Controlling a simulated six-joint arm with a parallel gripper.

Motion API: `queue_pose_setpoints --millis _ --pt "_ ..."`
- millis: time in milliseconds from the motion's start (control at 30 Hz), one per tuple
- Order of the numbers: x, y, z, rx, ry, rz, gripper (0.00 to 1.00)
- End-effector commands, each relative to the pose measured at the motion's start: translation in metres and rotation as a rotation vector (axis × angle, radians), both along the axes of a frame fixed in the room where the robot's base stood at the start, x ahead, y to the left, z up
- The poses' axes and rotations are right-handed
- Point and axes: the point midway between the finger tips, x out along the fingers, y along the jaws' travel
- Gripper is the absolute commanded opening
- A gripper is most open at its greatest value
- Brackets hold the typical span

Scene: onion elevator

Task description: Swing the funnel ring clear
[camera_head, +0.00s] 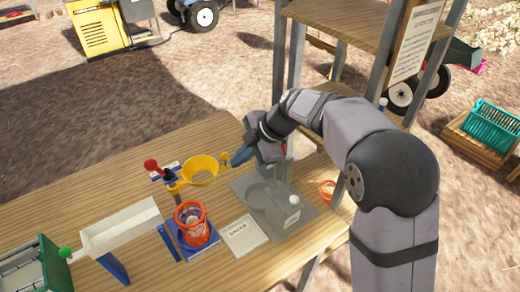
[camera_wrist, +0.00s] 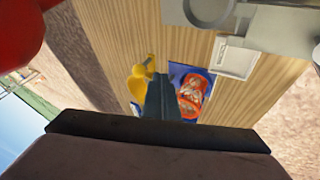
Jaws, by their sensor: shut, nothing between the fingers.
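The yellow funnel ring (camera_head: 201,171) is on a pivoted arm beside a red knob (camera_head: 151,165), behind the orange net sack (camera_head: 191,223) in the head view. In the wrist view the yellow ring (camera_wrist: 139,88) shows left of the net sack (camera_wrist: 193,92), partly hidden by my fingers. My gripper (camera_head: 234,159) is shut and empty, its tips close to the small yellow tab (camera_head: 225,157) on the ring's right side. I cannot tell whether they touch. My fingers (camera_wrist: 160,98) point down at the ring in the wrist view.
The net sack stands on a blue base (camera_head: 206,248). A white chute (camera_head: 121,228) is at left. A card marked SACKS (camera_head: 243,236) and a grey plate (camera_head: 268,215) lie right of the sack. A wooden shelf (camera_head: 345,20) stands behind my arm. The table's back left is clear.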

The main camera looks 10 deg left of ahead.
Motion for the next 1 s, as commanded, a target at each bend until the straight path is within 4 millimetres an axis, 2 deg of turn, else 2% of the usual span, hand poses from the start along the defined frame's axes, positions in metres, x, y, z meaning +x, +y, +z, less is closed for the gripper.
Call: queue_pose_setpoints --millis 200,300,600,800,1000 --pt "-0.018 -0.023 0.0 0.0 -0.002 -0.002 0.0" --pt "-0.015 -0.034 0.023 0.001 -0.005 -0.001 0.0" --pt "-0.015 -0.064 0.068 0.0 -0.002 -0.002 0.0" --pt "-0.016 -0.073 0.084 0.0 0.0 0.0 0.0" --pt "-0.016 -0.076 0.088 -0.001 0.001 0.0 0.0"
